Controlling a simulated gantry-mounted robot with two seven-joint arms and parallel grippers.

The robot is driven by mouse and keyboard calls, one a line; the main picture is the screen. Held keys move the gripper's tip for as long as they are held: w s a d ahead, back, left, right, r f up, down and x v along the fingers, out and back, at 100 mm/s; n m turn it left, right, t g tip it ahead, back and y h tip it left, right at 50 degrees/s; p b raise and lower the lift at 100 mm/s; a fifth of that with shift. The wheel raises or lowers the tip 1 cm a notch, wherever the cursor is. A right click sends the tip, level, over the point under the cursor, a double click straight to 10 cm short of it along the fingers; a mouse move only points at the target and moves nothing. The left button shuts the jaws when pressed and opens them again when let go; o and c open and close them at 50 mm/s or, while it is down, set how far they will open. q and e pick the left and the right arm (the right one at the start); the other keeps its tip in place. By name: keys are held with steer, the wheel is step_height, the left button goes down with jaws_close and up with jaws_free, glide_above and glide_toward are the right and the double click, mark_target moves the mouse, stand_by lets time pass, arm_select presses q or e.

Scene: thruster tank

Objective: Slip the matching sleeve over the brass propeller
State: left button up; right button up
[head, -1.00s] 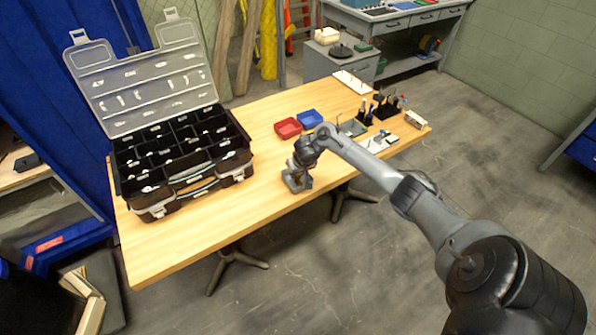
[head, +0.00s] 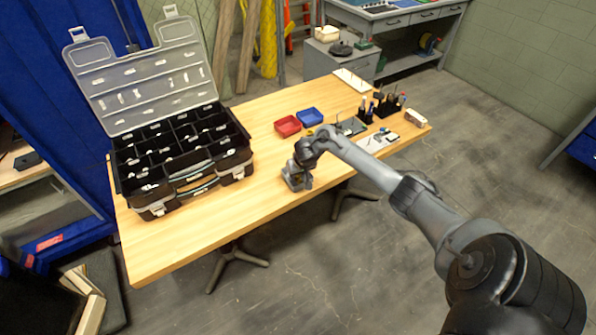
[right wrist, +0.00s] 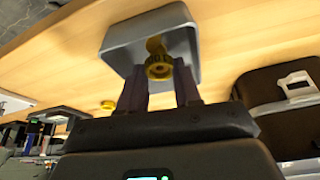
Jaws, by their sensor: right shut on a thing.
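In the right wrist view, a ribbed brass-coloured ring-shaped piece (right wrist: 159,67), seemingly the sleeve, sits between the fingertips of my right gripper (right wrist: 160,74), which is shut on it. A second brass-coloured part, seemingly the propeller (right wrist: 154,44), shows just beyond it inside an open square grey tank (right wrist: 120,43). The ring overlaps this part in the picture; I cannot tell whether it is around it or only in front. In the head view, my right gripper (head: 297,172) points down at the grey tank (head: 294,184) on the table. My left gripper is not in view.
Another small brass-coloured piece (right wrist: 108,104) lies on the table. A large open black organiser case (head: 180,165) stands at the left. Red (head: 287,126) and blue (head: 309,117) trays stand behind the gripper. The front table surface (head: 215,230) is clear.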

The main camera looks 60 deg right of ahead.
steer(key=shift+f, duration=0.1)
stand_by(0.4)
steer(key=shift+f+p, duration=0.2)
steer(key=shift+p, duration=0.15)
steer(key=o, duration=1.1)
